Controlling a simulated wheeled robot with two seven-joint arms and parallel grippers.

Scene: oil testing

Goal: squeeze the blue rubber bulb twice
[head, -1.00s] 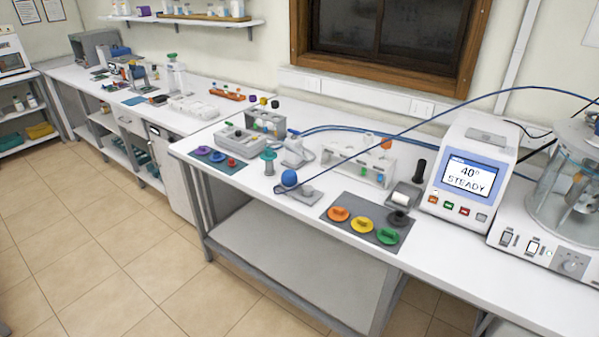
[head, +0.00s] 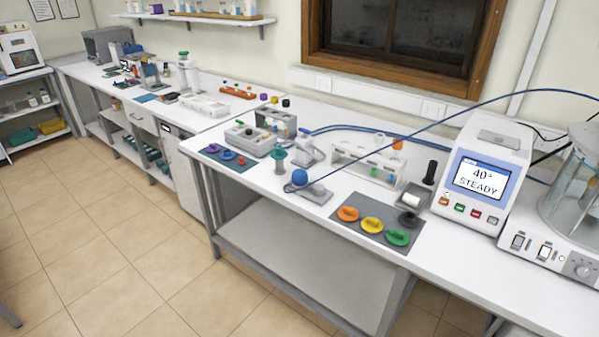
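The blue rubber bulb (head: 299,177) is a small round ball near the front edge of the white bench. It sits at the left side of a grey metal plate (head: 316,194). A thin blue tube runs from beside it up and across to the right. Neither of my grippers shows in the head view, and nothing is touching the bulb.
A grey mat (head: 365,245) with orange, yellow and green knobbed discs lies right of the bulb. A tube rack (head: 366,163) stands behind. A display unit (head: 478,181) reads 40° STEADY. A green-topped spool (head: 279,160) stands left of the bulb. Tiled floor (head: 150,250) in front is clear.

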